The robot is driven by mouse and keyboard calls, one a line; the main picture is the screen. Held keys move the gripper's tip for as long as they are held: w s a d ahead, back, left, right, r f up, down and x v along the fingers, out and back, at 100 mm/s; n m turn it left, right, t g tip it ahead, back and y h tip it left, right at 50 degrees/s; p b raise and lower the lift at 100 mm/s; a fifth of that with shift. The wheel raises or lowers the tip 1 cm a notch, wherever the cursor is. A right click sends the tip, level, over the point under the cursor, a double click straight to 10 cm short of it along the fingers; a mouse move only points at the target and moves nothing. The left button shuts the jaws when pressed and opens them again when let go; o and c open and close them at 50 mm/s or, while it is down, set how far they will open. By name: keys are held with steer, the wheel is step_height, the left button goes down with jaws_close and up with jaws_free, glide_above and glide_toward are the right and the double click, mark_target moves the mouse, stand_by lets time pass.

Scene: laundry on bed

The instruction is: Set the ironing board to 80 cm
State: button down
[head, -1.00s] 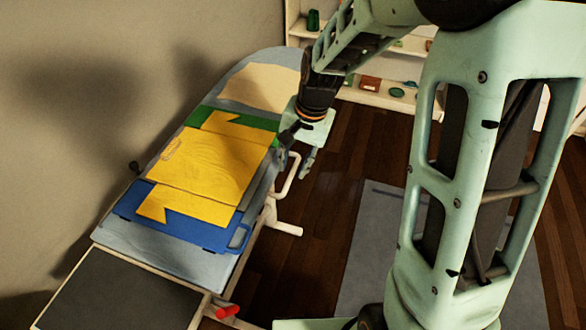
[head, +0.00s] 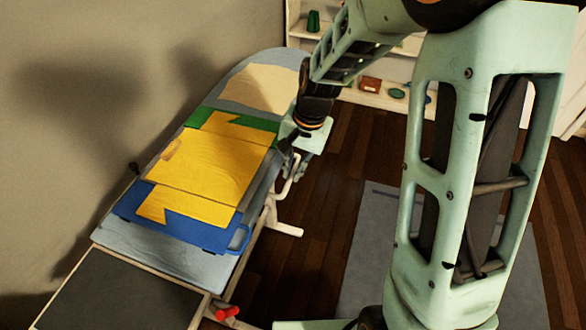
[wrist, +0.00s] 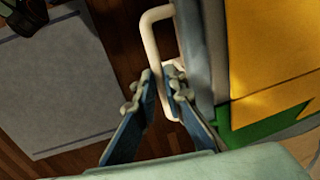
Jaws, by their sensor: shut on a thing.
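The ironing board (head: 120,258) stands along the wall with a pale blue-grey cover. A cream tubular loop (head: 278,208) sticks out from its right side; it also shows in the wrist view (wrist: 149,38). My gripper (head: 294,168) is at that side, just below board level. In the wrist view its two fingers (wrist: 160,86) are at the lower part of the loop, one on either side, and shut on it. The exact contact is partly hidden by the fingertips. Red ends (head: 227,313) show under the board's near end.
A beige cloth (head: 262,88) is at the far end. A shelf (head: 350,95) stands behind. A grey rug (head: 365,255) lies on the clear floor at right.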

steer(key=shift+f, duration=0.1)
steer(key=f+b, duration=0.1)
steer(key=f, duration=0.1)
steer(key=f+b, duration=0.2)
steer(key=shift+s+d+f, duration=0.1)
steer(key=shift+s+f, duration=0.1)
steer(key=c, duration=2)
jaws_free()
steer(key=shift+w+f, duration=0.1)
steer(key=shift+w, duration=0.05)
steer(key=shift+c, duration=0.2)
steer(key=shift+r, duration=0.25)
steer(key=r, duration=0.4)
steer(key=d+r, duration=0.1)
steer(key=r, duration=0.2)
steer(key=d+r, duration=0.1)
steer(key=r, duration=0.3)
steer(key=shift+s+r, duration=0.3)
steer(key=shift+s, duration=0.05)
